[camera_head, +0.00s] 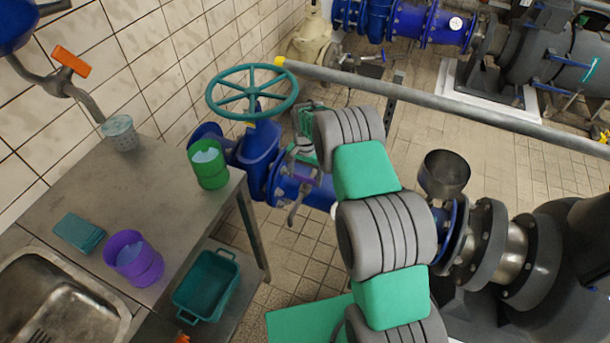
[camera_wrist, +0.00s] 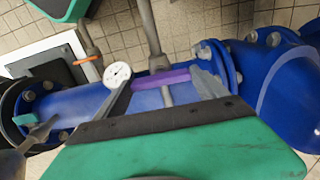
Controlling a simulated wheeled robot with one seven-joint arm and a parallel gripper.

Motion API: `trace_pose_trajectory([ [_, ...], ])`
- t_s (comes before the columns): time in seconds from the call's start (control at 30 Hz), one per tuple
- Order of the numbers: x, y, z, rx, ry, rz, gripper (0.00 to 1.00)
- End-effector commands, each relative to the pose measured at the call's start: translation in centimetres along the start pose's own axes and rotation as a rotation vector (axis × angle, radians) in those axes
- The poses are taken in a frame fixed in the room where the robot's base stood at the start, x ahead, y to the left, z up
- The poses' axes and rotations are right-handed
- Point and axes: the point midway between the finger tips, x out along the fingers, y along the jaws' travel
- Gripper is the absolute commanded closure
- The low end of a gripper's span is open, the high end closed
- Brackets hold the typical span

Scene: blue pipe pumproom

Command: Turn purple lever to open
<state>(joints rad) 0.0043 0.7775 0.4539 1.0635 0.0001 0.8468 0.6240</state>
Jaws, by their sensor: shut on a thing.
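The purple lever (camera_wrist: 160,80) shows in the wrist view as a short bar across the space between my fingers, in front of a blue pipe (camera_wrist: 75,108). My gripper (camera_wrist: 164,85) is shut on the lever, with one finger at each end of it. In the head view my green and grey arm reaches down toward the blue pipe behind the bench. There my gripper is small and partly hidden by the arm, and the lever's exact angle cannot be told.
A round white gauge (camera_wrist: 117,74) stands close to my left finger. A teal handwheel (camera_head: 252,93) rises left of the arm. A long grey rail (camera_head: 440,108) crosses behind it. A metal bench (camera_head: 60,185) holds a green cup (camera_head: 208,165) and a purple cup (camera_head: 133,258).

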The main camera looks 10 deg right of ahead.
Motion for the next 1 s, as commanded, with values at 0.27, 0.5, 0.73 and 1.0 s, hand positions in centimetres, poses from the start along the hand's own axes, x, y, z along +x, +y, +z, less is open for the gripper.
trace_pose_trajectory([
  [0.27, -0.04, -0.01, -0.01, 0.0, 0.0, 0.0, 0.59],
  [0.5, 0.01, -0.02, -0.03, -0.018, 0.0, -0.001, 0.59],
  [0.73, 0.16, -0.03, -0.04, -0.109, 0.001, -0.001, 0.59],
  [1.0, 0.29, -0.04, -0.03, -0.321, 0.001, -0.001, 0.59],
])
